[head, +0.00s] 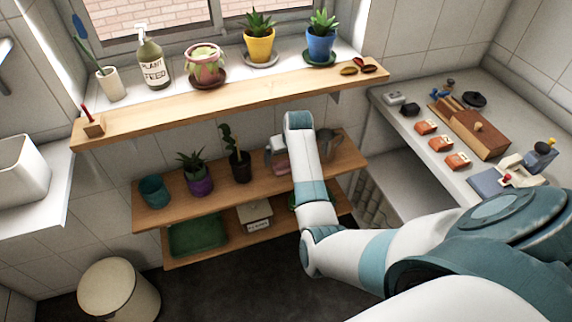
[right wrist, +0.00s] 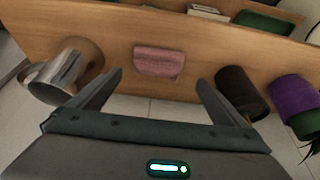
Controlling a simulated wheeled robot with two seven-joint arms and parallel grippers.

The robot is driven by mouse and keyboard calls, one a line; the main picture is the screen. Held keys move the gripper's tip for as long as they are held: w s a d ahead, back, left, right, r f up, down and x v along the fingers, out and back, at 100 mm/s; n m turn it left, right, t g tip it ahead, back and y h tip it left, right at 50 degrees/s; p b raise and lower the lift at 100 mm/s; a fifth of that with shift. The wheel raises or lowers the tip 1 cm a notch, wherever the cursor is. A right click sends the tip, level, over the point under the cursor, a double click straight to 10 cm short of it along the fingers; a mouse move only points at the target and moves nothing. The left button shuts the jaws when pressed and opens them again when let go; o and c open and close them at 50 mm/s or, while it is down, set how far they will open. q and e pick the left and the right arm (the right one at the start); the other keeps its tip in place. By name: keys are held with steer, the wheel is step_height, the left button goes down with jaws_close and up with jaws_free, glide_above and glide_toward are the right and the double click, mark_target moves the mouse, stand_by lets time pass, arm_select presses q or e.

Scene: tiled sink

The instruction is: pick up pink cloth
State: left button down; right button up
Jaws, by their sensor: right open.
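The pink cloth (right wrist: 159,62) lies folded on the wooden middle shelf (right wrist: 105,35). It also shows in the head view (head: 282,168), partly hidden by my right arm. My right gripper (right wrist: 159,77) is open and empty. In the right wrist view its two fingers are spread to either side of the cloth, with the cloth centred beyond the tips and apart from them. My left gripper is not in view.
A metal watering can (right wrist: 62,75) and a dark pot (right wrist: 242,92) stand either side of the cloth. A purple pot (right wrist: 293,103) is further right. The upper window shelf (head: 235,100) holds several plants. A counter (head: 408,130) with small items is at right.

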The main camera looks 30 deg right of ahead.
mark_target(286, 160)
steer(key=shift+f, duration=0.1)
steer(key=shift+w+d+f+p, duration=0.25)
steer(key=shift+w+f+p, duration=0.1)
steer(key=shift+f, duration=0.25)
steer(key=shift+w+d+f+p, duration=0.2)
steer(key=shift+w+f+p, duration=0.1)
steer(key=shift+f, duration=0.25)
steer(key=shift+x, duration=1.15)
steer(key=shift+s, duration=0.1)
steer(key=c, duration=1.1)
